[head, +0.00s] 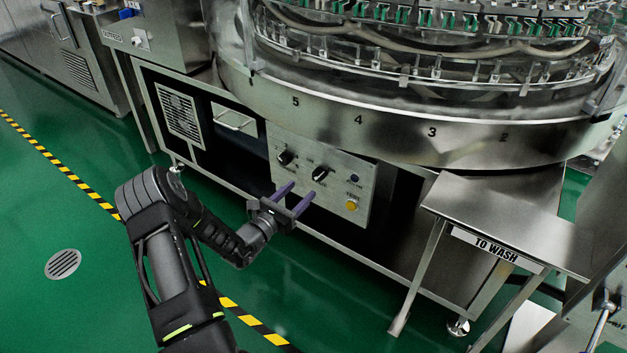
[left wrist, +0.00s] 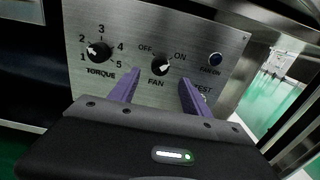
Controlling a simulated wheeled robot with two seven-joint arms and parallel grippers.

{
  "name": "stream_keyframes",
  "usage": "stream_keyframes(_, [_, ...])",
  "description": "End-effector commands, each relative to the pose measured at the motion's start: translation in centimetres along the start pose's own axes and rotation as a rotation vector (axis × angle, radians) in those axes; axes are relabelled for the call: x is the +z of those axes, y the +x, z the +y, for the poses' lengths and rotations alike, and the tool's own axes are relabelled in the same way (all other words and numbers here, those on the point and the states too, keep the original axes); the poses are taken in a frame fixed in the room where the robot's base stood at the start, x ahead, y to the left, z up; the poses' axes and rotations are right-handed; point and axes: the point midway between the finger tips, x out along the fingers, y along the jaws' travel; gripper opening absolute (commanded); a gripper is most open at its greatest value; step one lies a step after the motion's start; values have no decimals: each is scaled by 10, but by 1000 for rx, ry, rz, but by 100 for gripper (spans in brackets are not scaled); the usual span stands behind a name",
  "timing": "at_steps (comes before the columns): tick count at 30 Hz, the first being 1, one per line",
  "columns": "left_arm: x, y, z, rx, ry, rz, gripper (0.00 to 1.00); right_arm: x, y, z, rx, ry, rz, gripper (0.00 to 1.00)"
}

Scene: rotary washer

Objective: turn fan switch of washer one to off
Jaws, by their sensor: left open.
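The washer's control panel (head: 330,172) is a metal plate on the front of the round washer. The fan switch (left wrist: 160,64) is a black knob between the labels OFF and ON; its white mark points toward the ON side. It also shows in the head view (head: 320,174). My left gripper (head: 298,197) is open in front of the panel, and its purple fingers are empty. In the left wrist view, the gripper's fingers (left wrist: 158,88) stand to the left and right of the fan switch, a little below it. Contact cannot be told. My right gripper is not in view.
The torque knob (left wrist: 98,52) is left of the fan switch. A TO WASH table (head: 510,222) stands to the right. Green floor is free at the left.

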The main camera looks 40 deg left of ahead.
Motion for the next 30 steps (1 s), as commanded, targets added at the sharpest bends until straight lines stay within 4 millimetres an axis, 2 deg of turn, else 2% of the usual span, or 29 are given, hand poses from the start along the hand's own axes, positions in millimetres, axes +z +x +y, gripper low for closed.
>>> stream_keyframes(5, [-2, 16, -1, -2, 1, -1, 56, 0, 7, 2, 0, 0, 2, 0])
stream_keyframes(16, [-3, 69, -2, -3, 0, -1, 56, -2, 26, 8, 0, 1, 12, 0])
stream_keyframes(20, [-1, 76, -1, -2, 0, 1, 56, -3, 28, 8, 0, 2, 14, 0])
stream_keyframes(27, [0, 77, -1, -2, -1, 1, 56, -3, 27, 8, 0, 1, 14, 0])
stream_keyframes(30, [0, 76, -1, -2, -1, 1, 48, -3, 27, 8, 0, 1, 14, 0])
